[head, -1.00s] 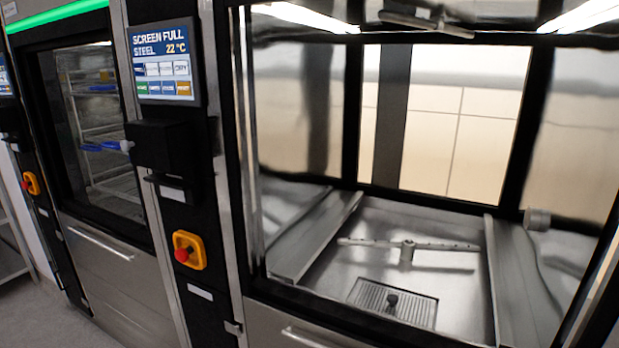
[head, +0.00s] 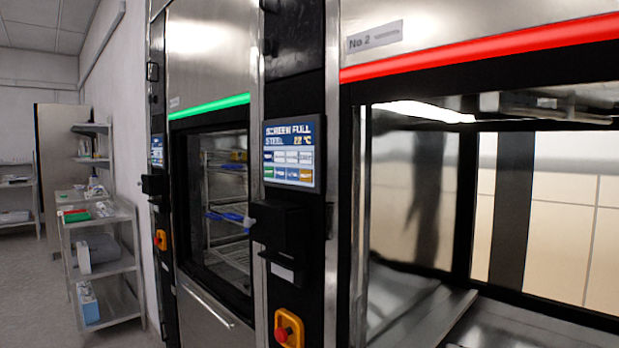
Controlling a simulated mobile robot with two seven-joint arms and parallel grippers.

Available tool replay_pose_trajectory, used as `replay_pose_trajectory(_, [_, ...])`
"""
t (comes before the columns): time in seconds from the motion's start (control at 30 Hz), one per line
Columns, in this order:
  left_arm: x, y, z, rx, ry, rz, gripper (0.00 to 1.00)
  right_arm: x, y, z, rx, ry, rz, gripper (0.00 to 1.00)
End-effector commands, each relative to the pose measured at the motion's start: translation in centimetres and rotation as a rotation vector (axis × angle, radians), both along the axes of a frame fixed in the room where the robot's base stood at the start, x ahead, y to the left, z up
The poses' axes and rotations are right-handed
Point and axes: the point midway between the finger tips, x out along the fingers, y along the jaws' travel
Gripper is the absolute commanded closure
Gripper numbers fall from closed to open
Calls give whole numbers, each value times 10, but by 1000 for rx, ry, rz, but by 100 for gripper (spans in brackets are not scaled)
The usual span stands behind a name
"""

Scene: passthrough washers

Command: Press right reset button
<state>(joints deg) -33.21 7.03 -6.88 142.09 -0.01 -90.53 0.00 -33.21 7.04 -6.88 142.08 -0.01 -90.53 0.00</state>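Two red round buttons on orange-yellow plates show on black panels in the head view. The nearer button (head: 289,328) is low on the panel beside the open washer marked No 2. The farther button (head: 160,239) is on the panel left of the other washer, and looks smaller. Above the nearer button a screen (head: 292,152) reads "SCREEN FULL STEEL 22 °C". I cannot make out which control is labelled reset. Neither of my grippers is in view.
The right washer (head: 480,52) has a red light bar and an open, empty-looking chamber. The left washer (head: 210,105) has a green bar and racks behind glass. A steel shelf cart (head: 112,268) stands at the left. The floor (head: 35,300) beside it is clear.

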Motion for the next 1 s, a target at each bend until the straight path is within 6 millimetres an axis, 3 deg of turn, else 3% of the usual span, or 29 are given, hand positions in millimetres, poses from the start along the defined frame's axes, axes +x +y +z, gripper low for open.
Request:
replay_pose_trajectory(0.03, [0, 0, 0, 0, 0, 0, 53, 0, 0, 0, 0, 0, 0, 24])
replay_pose_trajectory(0.47, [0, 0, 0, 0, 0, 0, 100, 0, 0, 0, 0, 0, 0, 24])
replay_pose_trajectory(1.0, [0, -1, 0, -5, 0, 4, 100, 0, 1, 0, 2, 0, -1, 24])
